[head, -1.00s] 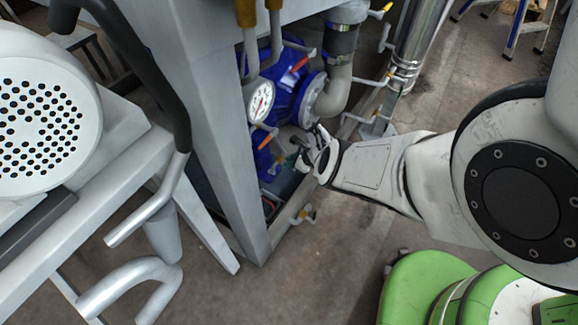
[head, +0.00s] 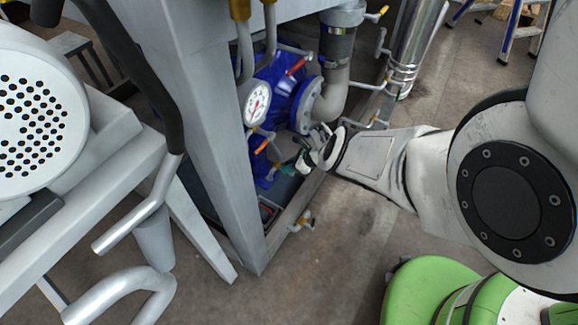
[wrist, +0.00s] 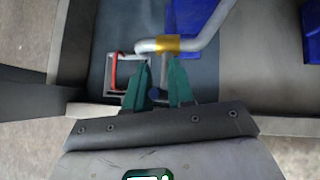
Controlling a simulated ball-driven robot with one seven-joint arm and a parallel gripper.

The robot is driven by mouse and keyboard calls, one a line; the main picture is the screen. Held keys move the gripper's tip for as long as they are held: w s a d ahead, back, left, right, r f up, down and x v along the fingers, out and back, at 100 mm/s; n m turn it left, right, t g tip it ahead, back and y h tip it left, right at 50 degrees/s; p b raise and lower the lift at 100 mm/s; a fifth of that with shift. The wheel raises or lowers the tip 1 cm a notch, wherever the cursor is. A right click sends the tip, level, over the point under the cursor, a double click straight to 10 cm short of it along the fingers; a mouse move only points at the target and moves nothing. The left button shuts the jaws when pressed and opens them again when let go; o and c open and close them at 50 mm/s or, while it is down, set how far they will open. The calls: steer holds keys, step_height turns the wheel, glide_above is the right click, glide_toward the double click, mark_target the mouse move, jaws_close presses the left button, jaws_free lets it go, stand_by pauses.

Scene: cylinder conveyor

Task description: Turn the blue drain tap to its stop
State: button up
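In the wrist view, the small dark blue end of a tap (wrist: 156,94) shows low between the green fingers of my gripper (wrist: 158,86). A thin grey stem rises behind it to a bent grey pipe with a brass-coloured band. The fingers are apart, one on each side of the blue part; I cannot tell whether either touches it. In the head view, my gripper (head: 304,160) reaches into the machine frame from the right, below the blue pump. The blue tap cannot be made out there.
A red-handled part (wrist: 115,72) sits left of the fingers in the wrist view. The blue pump (head: 272,90), pressure gauge (head: 257,103) and orange handles (head: 263,145) crowd above my gripper. A grey frame leg (head: 222,150) stands left.

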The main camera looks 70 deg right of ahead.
steer(key=shift+o, duration=1.4)
steer(key=shift+s+r+p, duration=0.35)
steer(key=shift+r+p, duration=0.2)
steer(key=shift+p, duration=0.1)
steer(key=p+v, duration=0.7)
steer(key=v, duration=0.2)
steer(key=shift+s+p, duration=0.3)
steer(key=shift+p, duration=0.05)
